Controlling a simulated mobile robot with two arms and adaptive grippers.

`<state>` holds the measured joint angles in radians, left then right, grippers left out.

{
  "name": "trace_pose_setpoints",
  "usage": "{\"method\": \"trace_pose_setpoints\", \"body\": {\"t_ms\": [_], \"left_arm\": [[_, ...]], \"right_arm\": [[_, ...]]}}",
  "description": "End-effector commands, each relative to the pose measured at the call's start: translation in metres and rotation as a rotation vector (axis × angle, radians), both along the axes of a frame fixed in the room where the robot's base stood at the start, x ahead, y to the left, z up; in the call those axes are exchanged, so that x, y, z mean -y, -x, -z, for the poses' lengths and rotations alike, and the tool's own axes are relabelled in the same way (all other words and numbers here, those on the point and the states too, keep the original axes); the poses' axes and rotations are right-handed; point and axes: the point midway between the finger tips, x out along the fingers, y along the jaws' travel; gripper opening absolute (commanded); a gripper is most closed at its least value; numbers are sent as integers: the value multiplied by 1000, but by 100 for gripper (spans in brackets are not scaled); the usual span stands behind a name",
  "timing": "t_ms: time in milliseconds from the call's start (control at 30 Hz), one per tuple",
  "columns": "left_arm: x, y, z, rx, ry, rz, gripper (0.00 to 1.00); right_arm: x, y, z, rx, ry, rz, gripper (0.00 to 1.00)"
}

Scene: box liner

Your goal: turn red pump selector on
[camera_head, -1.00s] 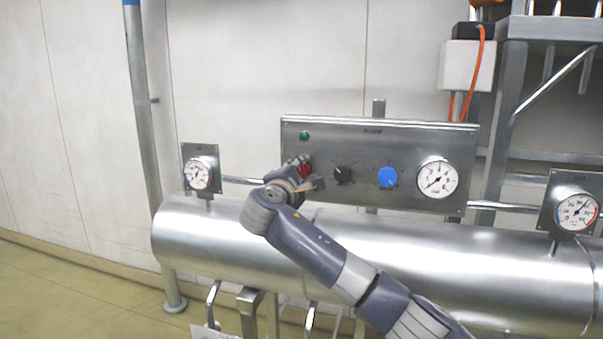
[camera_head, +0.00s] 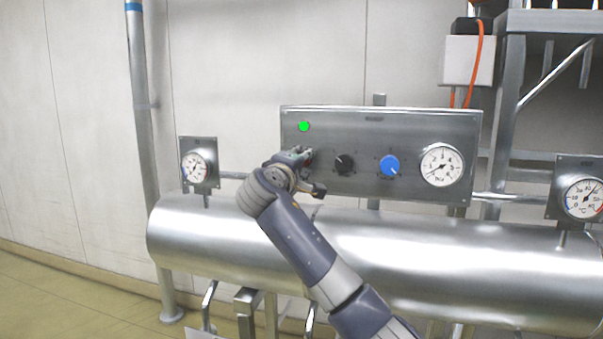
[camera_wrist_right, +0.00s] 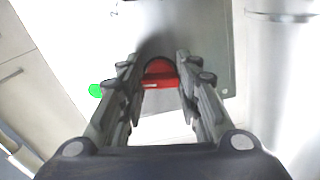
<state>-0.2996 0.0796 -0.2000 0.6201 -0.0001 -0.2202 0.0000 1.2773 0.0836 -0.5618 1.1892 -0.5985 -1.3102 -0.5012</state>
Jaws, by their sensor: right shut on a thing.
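The red pump selector (camera_wrist_right: 160,74) sits between the fingers of my right gripper (camera_wrist_right: 161,82) in the right wrist view. The gripper is shut on it. In the head view my right gripper (camera_head: 302,157) is at the left part of the metal control panel (camera_head: 420,125) and hides most of the selector. The green lamp (camera_head: 304,126) above it is lit bright green; it also shows in the right wrist view (camera_wrist_right: 96,90). My left gripper is not in view.
A black knob (camera_head: 344,163), a blue knob (camera_head: 389,166) and a pressure gauge (camera_head: 442,165) sit to the right on the panel. A large metal tank (camera_head: 420,250) lies below. Smaller gauges stand at left (camera_head: 195,167) and right (camera_head: 584,198).

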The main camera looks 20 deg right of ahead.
Motion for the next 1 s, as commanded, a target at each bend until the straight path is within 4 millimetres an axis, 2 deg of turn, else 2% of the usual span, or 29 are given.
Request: {"method": "trace_pose_setpoints", "body": {"t_ms": [33, 300, 900, 933, 1000], "left_arm": [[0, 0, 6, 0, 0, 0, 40], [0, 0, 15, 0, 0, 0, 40], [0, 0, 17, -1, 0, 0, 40], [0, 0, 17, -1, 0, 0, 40], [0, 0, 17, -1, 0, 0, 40]], "right_arm": [[-1, 0, 5, 14, -27, -2, 7], [-1, 0, 4, 81, -130, 0, 7], [0, 0, 3, 107, -166, 1, 7], [0, 0, 3, 107, -166, 1, 33], [0, 0, 3, 107, -166, 1, 49]]}}
